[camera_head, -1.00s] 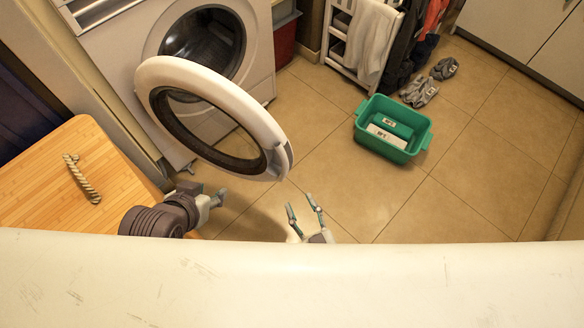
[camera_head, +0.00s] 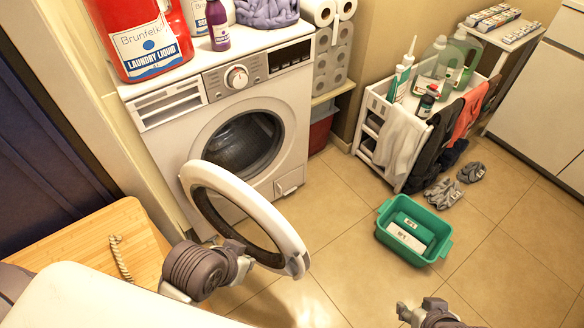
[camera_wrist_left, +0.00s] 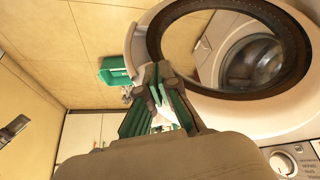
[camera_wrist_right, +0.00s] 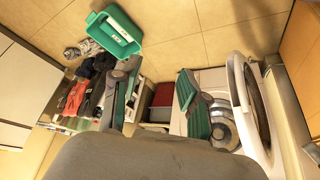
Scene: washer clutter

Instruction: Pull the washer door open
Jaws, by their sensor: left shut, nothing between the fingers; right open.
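The white washer (camera_head: 290,110) stands at the upper left of the head view with its drum opening (camera_head: 245,145) uncovered. Its round door (camera_head: 252,205), a white ring with dark inner rim, stands swung out from the front. My left gripper (camera_head: 245,265) is by the door's lower part, its tips partly hidden. In the left wrist view its fingers (camera_wrist_left: 158,75) are shut and empty beside the door ring (camera_wrist_left: 270,106); contact is unclear. My right gripper (camera_head: 402,308) is low on the right, away from the door. Its fingers (camera_wrist_right: 155,90) are open and empty in the right wrist view.
A wooden surface (camera_head: 75,240) with a rope piece (camera_head: 120,258) is at the left. A green basin (camera_head: 440,245) sits on the floor, right of the door. A white cart (camera_head: 375,150) with hanging clothes stands behind it. Tiled floor between door and basin is clear.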

